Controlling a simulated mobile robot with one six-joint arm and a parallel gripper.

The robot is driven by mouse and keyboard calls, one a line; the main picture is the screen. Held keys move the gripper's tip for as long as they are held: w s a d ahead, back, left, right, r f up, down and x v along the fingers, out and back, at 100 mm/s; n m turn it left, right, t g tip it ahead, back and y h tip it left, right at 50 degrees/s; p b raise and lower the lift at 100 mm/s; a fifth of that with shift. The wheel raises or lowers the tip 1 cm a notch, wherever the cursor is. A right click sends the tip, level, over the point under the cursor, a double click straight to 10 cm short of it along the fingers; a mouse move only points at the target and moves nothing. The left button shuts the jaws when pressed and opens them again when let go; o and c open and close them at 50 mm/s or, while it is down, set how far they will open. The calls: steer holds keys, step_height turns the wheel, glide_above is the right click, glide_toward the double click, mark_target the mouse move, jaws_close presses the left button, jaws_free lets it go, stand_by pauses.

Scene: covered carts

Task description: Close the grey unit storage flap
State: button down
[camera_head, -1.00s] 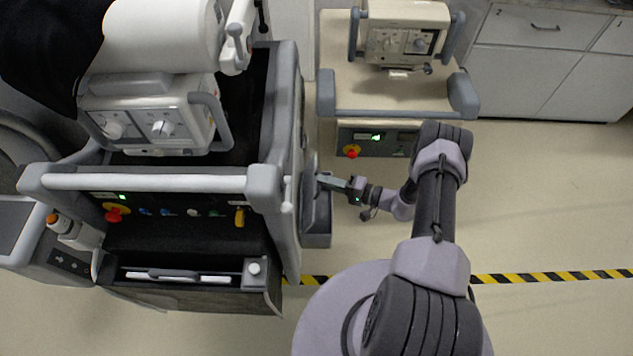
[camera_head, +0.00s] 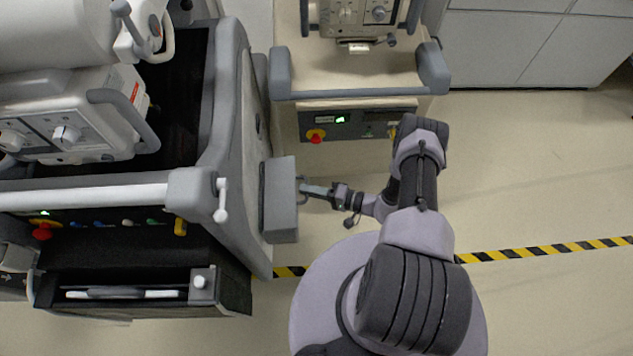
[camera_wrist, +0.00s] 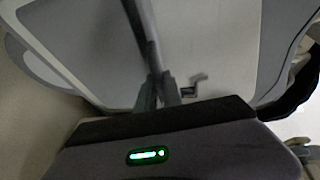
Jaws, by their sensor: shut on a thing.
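The grey unit (camera_head: 232,150) is the large cart at the left of the head view. A grey storage box (camera_head: 280,205) juts from its right side, with a handle (camera_head: 301,183) on the outer edge. My gripper (camera_head: 308,188) is shut on that handle, to the right of the box. In the wrist view, my gripper (camera_wrist: 160,95) is closed around a dark bar (camera_wrist: 143,35) in front of a light grey panel (camera_wrist: 215,45), which seems to be the flap. A small latch-like part (camera_wrist: 194,84) shows beside the fingers. I cannot tell how far the flap stands open.
A beige cart (camera_head: 345,78) with grey bumpers stands behind my gripper. White cabinets (camera_head: 520,45) line the back right. A yellow-black floor stripe (camera_head: 540,250) crosses the floor. The floor on the right (camera_head: 540,170) is clear.

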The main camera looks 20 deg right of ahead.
steer(key=shift+s+f+b, duration=0.15)
steer(key=shift+f+b, duration=1.05)
steer(key=shift+f, duration=1)
steer(key=c, duration=1.4)
jaws_free()
steer(key=shift+a, duration=0.1)
steer(key=shift+c, duration=0.4)
steer(key=p+v, duration=0.3)
steer(key=v, duration=1.4)
steer(key=shift+d+p, duration=0.25)
steer(key=shift+p, duration=0.1)
